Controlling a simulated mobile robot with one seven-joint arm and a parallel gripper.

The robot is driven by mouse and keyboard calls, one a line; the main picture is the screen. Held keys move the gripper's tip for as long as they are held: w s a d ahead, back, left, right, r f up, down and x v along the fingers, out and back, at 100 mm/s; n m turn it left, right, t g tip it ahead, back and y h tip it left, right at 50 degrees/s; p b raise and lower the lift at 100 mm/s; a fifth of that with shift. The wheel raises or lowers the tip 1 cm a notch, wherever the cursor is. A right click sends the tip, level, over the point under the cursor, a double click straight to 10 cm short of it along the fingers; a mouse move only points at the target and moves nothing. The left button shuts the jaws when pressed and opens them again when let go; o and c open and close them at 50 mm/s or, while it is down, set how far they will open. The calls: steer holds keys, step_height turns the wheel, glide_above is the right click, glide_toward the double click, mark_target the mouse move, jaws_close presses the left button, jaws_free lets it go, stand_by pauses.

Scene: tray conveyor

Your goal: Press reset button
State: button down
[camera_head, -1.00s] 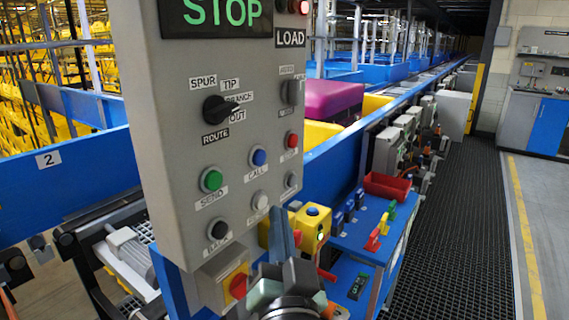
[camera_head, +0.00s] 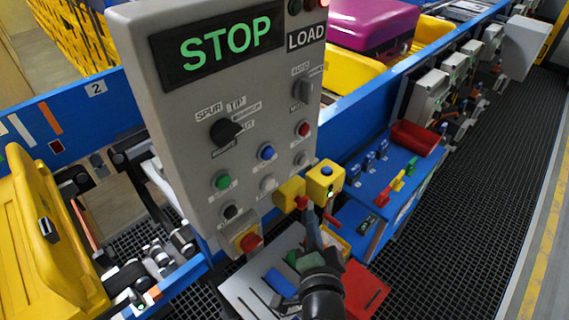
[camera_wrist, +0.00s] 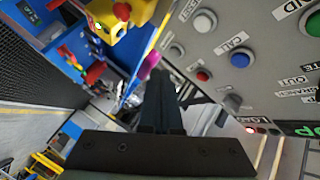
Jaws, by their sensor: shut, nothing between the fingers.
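The grey control panel (camera_head: 240,130) faces me with several round buttons. A white button (camera_head: 268,182) sits below the blue CALL button (camera_head: 266,152); its label is too small to read surely, so I cannot confirm it is the reset button. The white button also shows in the wrist view (camera_wrist: 205,20). My gripper (camera_head: 312,228) is below and right of the panel's buttons, apart from them, with its fingers together and empty. In the wrist view the closed fingers (camera_wrist: 160,85) point toward the panel's lower right side, touching no button.
A yellow box with a blue button (camera_head: 326,180) stands just right of the panel, close to my gripper. A red button on a yellow plate (camera_head: 250,242) is at the panel's bottom. A blue shelf with a red bin (camera_head: 417,138) is at right. Dark grating floor (camera_head: 470,200) is clear.

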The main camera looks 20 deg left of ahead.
mark_target(269, 184)
steer(key=shift+d, duration=0.1)
stand_by(0.4)
steer(key=w+a+p, duration=0.3)
steer(key=a+p, duration=0.2)
steer(key=a, duration=0.3)
steer(key=shift+a, duration=0.15)
stand_by(1.0)
stand_by(1.0)
steer(key=shift+w+a, duration=0.1)
steer(key=shift+a, duration=0.3)
